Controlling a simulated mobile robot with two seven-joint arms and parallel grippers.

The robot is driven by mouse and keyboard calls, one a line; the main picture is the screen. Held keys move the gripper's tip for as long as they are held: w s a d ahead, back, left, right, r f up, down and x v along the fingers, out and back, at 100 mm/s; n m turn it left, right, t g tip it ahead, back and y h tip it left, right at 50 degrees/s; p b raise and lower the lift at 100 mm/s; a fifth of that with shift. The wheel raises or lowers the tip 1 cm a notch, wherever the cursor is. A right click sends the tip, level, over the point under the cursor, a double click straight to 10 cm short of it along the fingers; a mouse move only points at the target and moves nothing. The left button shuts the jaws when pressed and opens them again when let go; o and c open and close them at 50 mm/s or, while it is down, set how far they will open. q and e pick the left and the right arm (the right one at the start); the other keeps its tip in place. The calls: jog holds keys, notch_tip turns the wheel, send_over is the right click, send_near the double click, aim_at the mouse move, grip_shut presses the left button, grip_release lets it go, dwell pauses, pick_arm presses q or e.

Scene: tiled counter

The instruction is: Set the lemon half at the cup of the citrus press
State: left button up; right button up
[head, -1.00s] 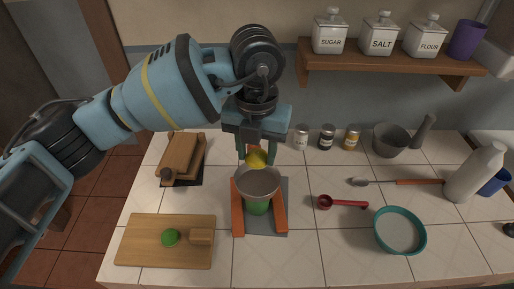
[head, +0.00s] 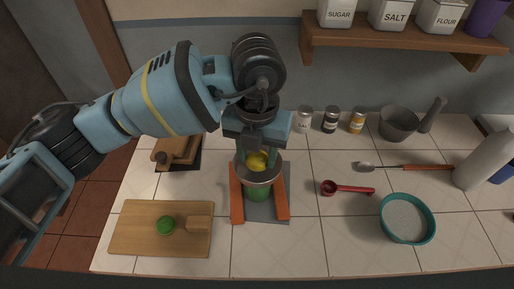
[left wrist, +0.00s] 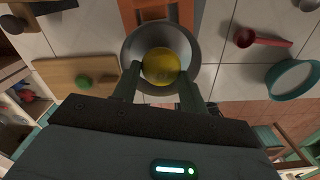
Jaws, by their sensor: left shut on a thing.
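The lemon half (head: 257,161) is yellow and sits between the fingers of my left gripper (head: 257,158), which is shut on it. It is at the mouth of the citrus press's grey metal cup (head: 259,180). In the left wrist view the lemon half (left wrist: 161,65) appears inside the outline of the round cup (left wrist: 131,48), with a finger on either side. The press has orange side legs (head: 237,196) and a green part under the cup. Whether the lemon touches the cup floor is hidden. My right gripper is not seen.
A cutting board (head: 140,230) with a green lime piece (head: 166,225) lies front left. A red scoop (head: 347,188), a teal bowl (head: 407,219) and a long-handled spoon (head: 400,167) lie right. Small jars (head: 330,120) and a mortar (head: 398,124) stand behind.

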pick_arm(q)
jog(key=o, duration=1)
jog(key=shift+o, duration=0.2)
jog(key=shift+r, duration=3.9)
